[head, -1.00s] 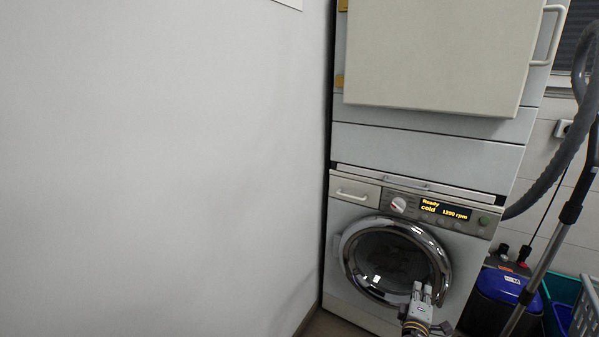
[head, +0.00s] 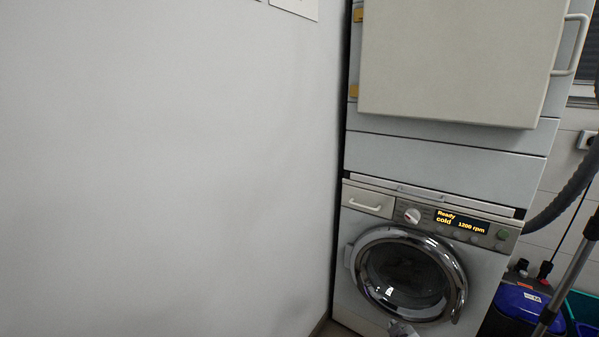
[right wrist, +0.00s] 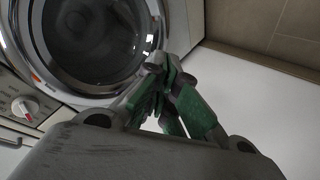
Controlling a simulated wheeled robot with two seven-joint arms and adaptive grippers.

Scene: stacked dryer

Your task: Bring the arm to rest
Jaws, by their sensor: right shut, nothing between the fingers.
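My right gripper (head: 402,329) shows only as a small piece at the bottom edge of the head view, in front of the washing machine (head: 355,225). In the right wrist view the gripper (right wrist: 163,72) has its green-padded fingers shut with nothing between them. Past the fingertips there is the round chrome-rimmed washer door (right wrist: 60,92), which looks closed; the same door (head: 462,285) shows in the head view. I cannot tell the exact gap between fingertips and door. My left gripper is not in view.
A grey wall (head: 160,180) fills the left side. The washer display (head: 460,222) reads ready, cold, 1200 rpm.

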